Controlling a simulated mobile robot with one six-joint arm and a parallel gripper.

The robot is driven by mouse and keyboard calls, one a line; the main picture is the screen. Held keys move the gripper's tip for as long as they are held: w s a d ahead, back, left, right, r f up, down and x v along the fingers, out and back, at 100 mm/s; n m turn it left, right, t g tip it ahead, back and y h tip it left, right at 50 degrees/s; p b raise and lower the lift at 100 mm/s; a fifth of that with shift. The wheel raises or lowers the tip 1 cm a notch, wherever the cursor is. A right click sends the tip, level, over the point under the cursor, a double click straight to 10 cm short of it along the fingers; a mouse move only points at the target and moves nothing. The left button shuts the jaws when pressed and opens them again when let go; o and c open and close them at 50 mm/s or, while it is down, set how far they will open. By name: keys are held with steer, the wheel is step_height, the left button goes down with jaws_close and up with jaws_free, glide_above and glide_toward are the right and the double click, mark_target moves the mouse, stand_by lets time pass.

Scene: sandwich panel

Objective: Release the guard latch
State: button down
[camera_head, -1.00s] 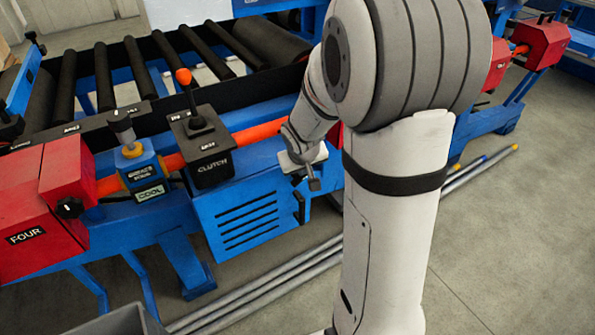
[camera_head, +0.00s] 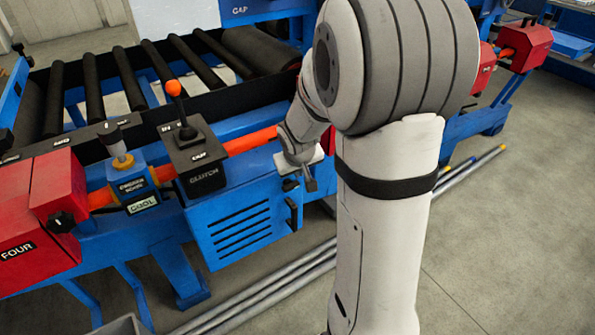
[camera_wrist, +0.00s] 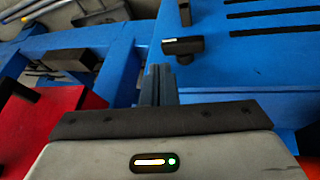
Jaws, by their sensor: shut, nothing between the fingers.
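The guard latch looks to be the small black handle (camera_head: 292,214) at the right edge of the blue vented guard box (camera_head: 228,246). In the wrist view the black handle (camera_wrist: 183,47) stands out from the blue face (camera_wrist: 265,55), with a short stem below its right end. My gripper (camera_head: 310,184) is shut and empty, just above and right of the handle in the head view. In the wrist view its closed fingertips (camera_wrist: 158,72) lie a little below and left of the handle, with a visible gap in the picture. Whether they touch cannot be told.
A clutch box (camera_head: 202,172) with an orange-knobbed lever stands left of the gripper. A yellow-and-blue unit (camera_head: 133,188) and a red housing (camera_head: 35,212) are farther left. Black rollers lie behind. Grey pipes (camera_head: 280,285) lie on the floor below; floor at right is open.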

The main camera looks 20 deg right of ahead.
steer(key=shift+r, duration=0.1)
steer(key=s+d+r+p, duration=0.2)
steer(key=d+r+p, duration=0.4)
steer(key=d+r, duration=0.2)
steer(key=shift+d+r, duration=0.25)
steer(key=shift+d, duration=0.05)
stand_by(0.6)
steer(key=s+a+r+g+y+p, duration=0.2)
steer(key=s+a+r+p, duration=1.1)
steer(key=s+a+r, duration=0.4)
step_height(320, 180, up, 3)
steer(key=s, duration=0.2)
steer(key=shift+s+a, duration=0.2)
steer(key=shift+s, duration=0.2)
steer(key=c, duration=2.2)
jaws_free()
steer(key=shift+r, duration=0.1)
